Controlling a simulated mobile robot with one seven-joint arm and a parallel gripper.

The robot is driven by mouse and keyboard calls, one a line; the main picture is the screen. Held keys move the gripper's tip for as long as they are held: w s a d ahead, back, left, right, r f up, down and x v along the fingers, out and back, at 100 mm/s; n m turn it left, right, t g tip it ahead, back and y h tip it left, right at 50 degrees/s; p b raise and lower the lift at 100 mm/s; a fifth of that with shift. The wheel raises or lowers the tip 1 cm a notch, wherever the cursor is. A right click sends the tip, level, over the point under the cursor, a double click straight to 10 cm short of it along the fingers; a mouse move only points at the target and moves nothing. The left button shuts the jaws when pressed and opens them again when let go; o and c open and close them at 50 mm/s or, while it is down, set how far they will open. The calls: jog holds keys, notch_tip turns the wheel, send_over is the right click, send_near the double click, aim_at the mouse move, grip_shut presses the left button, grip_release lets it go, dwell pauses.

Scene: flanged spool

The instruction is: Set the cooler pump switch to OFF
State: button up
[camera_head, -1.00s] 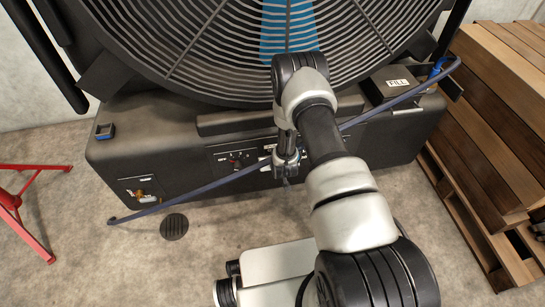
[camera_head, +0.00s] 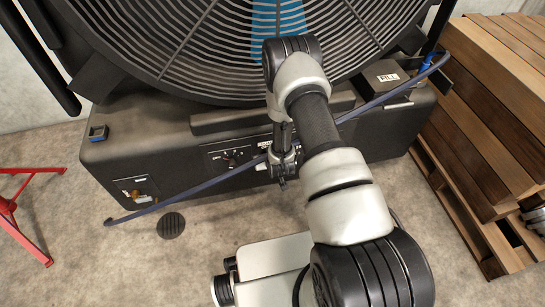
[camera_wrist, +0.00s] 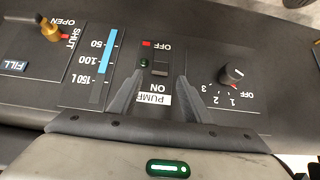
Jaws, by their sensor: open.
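The pump switch (camera_wrist: 160,67) is a small dark rocker on the cooler's panel in the wrist view. OFF with a red mark is printed above it, and ON and PUMP below it. A dark green lamp (camera_wrist: 144,63) sits just left of it. I cannot tell which way the rocker is set. My gripper (camera_wrist: 160,84) is open and empty, its fingertips on either side below the switch; contact cannot be told. In the head view my gripper (camera_head: 283,181) is in front of the cooler (camera_head: 150,137), and the switch cannot be made out.
A rotary knob (camera_wrist: 232,73) is right of the switch. A level gauge (camera_wrist: 104,62) and a brass valve (camera_wrist: 50,29) are to the left. A blue hose (camera_head: 200,187) slants across the cooler's front. Wooden planks (camera_head: 490,120) stand right; a red stand (camera_head: 22,215) is left.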

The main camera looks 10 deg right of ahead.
jog(key=p+v, duration=0.3)
jog(key=v, duration=1)
